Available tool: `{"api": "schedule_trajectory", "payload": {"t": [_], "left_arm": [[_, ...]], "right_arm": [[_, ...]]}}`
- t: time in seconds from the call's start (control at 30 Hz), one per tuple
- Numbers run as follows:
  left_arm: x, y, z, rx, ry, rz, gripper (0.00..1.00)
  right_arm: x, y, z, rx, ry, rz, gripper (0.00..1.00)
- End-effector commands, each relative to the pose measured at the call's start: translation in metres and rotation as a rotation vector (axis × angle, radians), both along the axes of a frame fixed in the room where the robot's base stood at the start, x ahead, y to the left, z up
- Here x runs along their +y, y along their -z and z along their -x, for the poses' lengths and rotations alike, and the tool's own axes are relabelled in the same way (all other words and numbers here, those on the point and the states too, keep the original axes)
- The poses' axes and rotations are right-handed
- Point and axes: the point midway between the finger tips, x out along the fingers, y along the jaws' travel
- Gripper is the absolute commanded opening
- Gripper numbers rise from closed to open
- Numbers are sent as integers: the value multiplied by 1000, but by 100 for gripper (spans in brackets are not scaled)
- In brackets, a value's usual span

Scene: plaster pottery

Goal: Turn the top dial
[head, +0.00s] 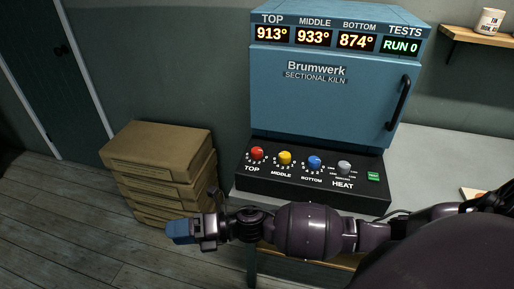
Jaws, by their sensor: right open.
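The red top dial (257,153) sits at the left end of the black control panel (300,190) of the blue Brumwerk kiln (320,97). The label TOP is below it, and the top display reads 913°. The yellow middle dial (285,158), the blue bottom dial (315,163) and the grey heat dial (345,168) stand to its right. My right gripper (180,232) is open, below and left of the red dial and apart from it. It points left, with blue at its tips. My left gripper is out of view.
A stack of cardboard boxes (158,150) stands left of the kiln, behind my right gripper. The grey tabletop (440,160) is mostly clear right of the kiln. A wall shelf (480,37) holds a white cup (490,20). Wooden floor (60,220) lies open at the left.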

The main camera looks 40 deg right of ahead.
Motion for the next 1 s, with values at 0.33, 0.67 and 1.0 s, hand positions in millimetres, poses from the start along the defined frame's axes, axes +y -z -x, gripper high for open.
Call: {"api": "schedule_trajectory", "payload": {"t": [0.33,0.67,1.0], "left_arm": [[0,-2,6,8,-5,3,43],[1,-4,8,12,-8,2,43],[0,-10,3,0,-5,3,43]], "right_arm": [[-38,-5,-28,-642,-574,609,64],[-180,-45,-93,-980,-1120,1194,64],[-296,-116,-129,-977,-1453,1527,64]]}}
